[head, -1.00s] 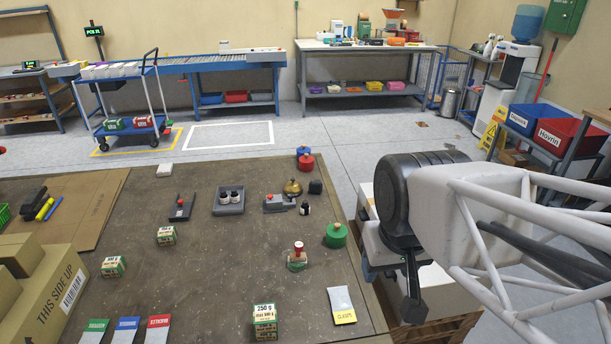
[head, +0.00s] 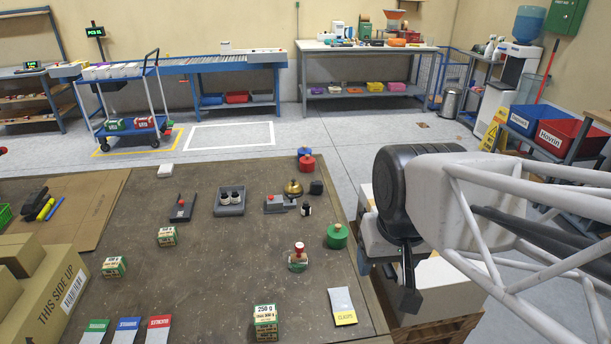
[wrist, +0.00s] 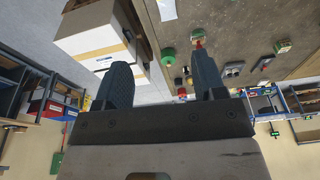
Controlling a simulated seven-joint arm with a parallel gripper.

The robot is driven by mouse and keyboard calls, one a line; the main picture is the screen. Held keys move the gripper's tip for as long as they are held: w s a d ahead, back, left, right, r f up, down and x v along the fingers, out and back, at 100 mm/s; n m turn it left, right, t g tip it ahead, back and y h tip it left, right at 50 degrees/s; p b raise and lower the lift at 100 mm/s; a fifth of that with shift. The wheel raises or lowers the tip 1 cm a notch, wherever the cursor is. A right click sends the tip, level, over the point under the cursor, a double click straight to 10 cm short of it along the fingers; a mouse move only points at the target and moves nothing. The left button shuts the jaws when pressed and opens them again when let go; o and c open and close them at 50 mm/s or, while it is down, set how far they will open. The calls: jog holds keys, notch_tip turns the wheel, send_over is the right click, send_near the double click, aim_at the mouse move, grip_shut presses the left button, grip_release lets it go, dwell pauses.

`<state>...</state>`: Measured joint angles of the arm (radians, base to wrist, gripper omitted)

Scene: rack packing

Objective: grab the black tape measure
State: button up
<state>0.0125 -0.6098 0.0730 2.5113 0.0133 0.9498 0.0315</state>
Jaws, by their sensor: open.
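The small black block-like thing that looks like the black tape measure (head: 316,187) sits near the back right corner of the brown table, right of a brass bell. I cannot pick it out surely in the wrist view. My gripper (head: 407,292) hangs off the table's right side, nearer the camera than the tape measure and well apart from it. In the wrist view my gripper (wrist: 162,70) has its two dark fingers spread, with nothing held between them.
The brass bell (head: 293,188), a red-topped pot (head: 307,165), a small dark bottle (head: 306,209) and a green weight (head: 337,236) stand near the tape measure. White boxes (head: 435,290) stand below my gripper. The table's middle has free room.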

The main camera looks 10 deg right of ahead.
jog(key=w+f+m+g+y, duration=0.1)
jog(key=w+f+m+y, duration=0.15)
jog(key=w, duration=1.05)
jog(key=w+f+m+g+y, duration=0.15)
jog(key=w+m, duration=0.25)
jog(key=w, duration=0.8)
jog(key=w+f+m+y, duration=0.1)
jog(key=w+m+y, duration=0.25)
jog(key=w, duration=0.95)
jog(key=m+t+y, duration=0.3)
jog(key=m+y, duration=0.3)
jog(key=m, duration=0.4)
send_near(317, 186)
jog(key=shift+w+a+f, duration=0.95)
jog(key=shift+w+f, duration=0.1)
jog(key=shift+a, duration=0.1)
jog(key=shift+x, duration=1.2)
jog(key=shift+a, duration=0.1)
jog(key=shift+x, duration=2.5)
